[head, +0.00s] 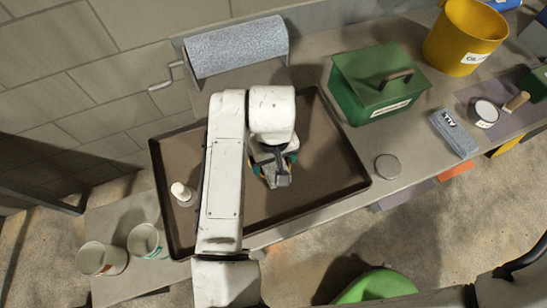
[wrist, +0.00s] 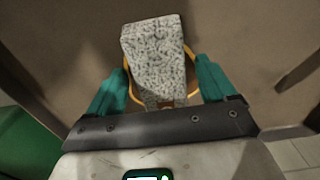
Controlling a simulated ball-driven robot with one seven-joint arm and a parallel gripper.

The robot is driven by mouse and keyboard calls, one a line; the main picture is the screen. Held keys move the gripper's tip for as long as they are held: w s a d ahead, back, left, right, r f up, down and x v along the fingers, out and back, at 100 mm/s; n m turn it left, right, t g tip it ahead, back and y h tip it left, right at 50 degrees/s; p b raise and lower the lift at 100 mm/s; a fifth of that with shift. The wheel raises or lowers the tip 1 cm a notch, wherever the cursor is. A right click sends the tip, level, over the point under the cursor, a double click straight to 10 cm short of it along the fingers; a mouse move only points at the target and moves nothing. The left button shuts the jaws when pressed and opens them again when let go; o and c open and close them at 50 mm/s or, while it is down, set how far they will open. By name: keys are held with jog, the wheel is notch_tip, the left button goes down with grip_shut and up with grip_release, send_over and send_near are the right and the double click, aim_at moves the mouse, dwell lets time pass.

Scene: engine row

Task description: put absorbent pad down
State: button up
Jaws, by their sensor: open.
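The absorbent pad (wrist: 155,50) is a grey speckled block, seen in the wrist view between the two teal fingers. My gripper (wrist: 158,78) is open, with a finger on each side of the pad; I cannot tell whether either finger touches it. In the head view my gripper (head: 273,170) is over the middle of the large dark tray (head: 315,180). My arm hides part of the tray. An orange-yellow curved edge (wrist: 127,68) shows around the pad's lower part; I cannot tell what it belongs to.
A white-topped bottle (head: 181,191) stands in the tray's left part. A grey roll (head: 236,46) is behind the tray, a green box (head: 378,82) to its right. A round grey disc (head: 388,166) lies right of the tray. Two cups (head: 148,241) stand at the lower left.

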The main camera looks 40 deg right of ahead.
notch_tip(320, 180, up, 12)
jog(key=shift+r, duration=0.2)
dwell(0.5)
dwell(0.4)
